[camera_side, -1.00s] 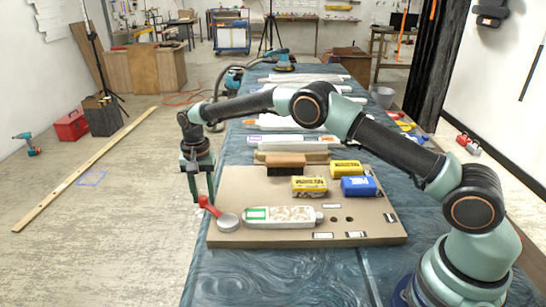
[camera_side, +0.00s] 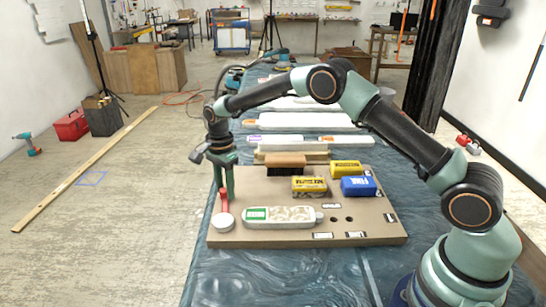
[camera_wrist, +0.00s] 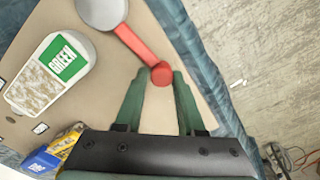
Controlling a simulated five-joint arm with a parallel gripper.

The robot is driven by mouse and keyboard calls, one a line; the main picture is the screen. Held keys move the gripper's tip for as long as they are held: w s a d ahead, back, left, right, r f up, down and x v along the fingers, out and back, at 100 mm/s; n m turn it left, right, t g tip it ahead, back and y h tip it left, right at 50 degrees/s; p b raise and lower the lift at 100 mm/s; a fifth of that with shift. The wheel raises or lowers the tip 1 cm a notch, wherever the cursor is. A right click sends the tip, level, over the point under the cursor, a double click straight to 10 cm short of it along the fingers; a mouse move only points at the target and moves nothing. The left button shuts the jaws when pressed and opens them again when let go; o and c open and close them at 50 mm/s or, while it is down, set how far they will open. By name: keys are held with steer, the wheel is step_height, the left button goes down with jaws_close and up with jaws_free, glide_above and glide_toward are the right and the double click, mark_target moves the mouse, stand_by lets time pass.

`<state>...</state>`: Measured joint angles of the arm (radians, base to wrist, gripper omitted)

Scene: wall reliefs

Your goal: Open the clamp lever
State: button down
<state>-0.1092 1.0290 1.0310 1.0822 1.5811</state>
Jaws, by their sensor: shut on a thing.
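The clamp lever (camera_side: 223,200) is a red handle on a round grey-white clamp base (camera_side: 222,222) at the front left of the tan board. In the wrist view the red lever (camera_wrist: 140,45) runs from the grey disc (camera_wrist: 101,10) at the top to a round red end between my fingertips. My gripper (camera_side: 224,190) points down over the lever, and its green fingers (camera_wrist: 161,76) are shut on the lever's red end. In the side view the lever points away from the camera, towards the back of the board.
The tan board (camera_side: 290,236) lies on a blue-covered table. Beside the clamp is a relief with a green label (camera_side: 283,216). Behind it are yellow boxes (camera_side: 309,185), a blue box (camera_side: 358,187) and a brush (camera_side: 286,163). The board's left edge is close to my gripper.

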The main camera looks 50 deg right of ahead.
steer(key=shift+s+a+r, duration=0.1)
stand_by(0.5)
steer(key=c, duration=0.6)
jaws_free()
step_height(320, 180, up, 12)
steer(key=shift+r, duration=0.1)
